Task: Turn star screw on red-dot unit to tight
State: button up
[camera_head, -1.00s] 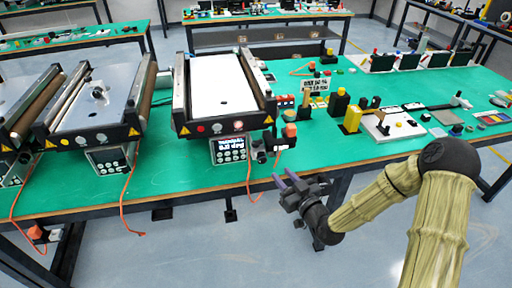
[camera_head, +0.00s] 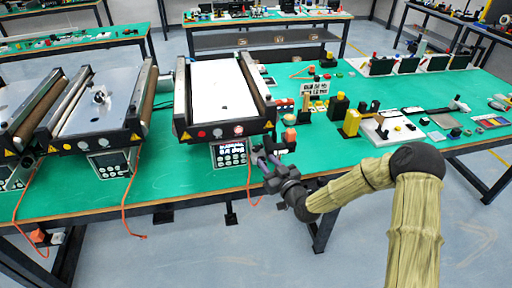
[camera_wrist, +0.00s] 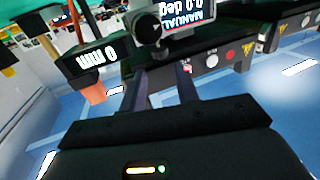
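The middle conveyor unit (camera_head: 225,85) has a white bed and a dark front rail with a red dot (camera_head: 201,134) towards its left end. Its control box (camera_head: 230,153) hangs below the rail. My gripper (camera_head: 262,162) is just right of this box, at the table's front edge, with its fingers pointing towards the unit.
A black box with white digits (camera_wrist: 97,55) and an orange part (camera_wrist: 97,93) are close to my left finger in the wrist view. An orange cable (camera_head: 250,187) hangs at the front edge. Another conveyor (camera_head: 97,110) stands left. The floor in front is clear.

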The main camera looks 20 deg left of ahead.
aim_at(258, 151)
jog(key=p+x, duration=0.1)
jog(key=x, duration=0.7)
jog(key=shift+w+a, duration=0.15)
jog(key=shift+a, duration=0.05)
jog(key=c, duration=0.7)
